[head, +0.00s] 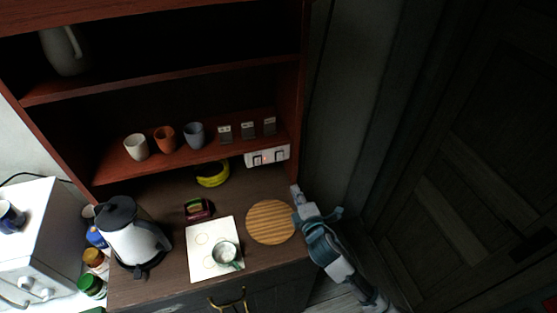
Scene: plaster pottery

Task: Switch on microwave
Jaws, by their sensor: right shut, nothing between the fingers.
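A white box-shaped appliance with knobs, which looks like the microwave (36,232), stands at the far left and is cut off by the picture's edge. Two round knobs (36,289) show low on its front. Whether it is on cannot be told. My right gripper (296,190) is shut and empty, at the right end of the wooden cabinet, above and right of the round wooden board (270,222). It is far from the microwave. My left gripper is not in view.
A blue mug (10,217) sits on the microwave. A kettle (136,242), several jars (92,286) and a white hotplate (201,262) with a small pot (225,252) stand along the counter. Cups (165,139) line the shelf above a white socket strip (267,156).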

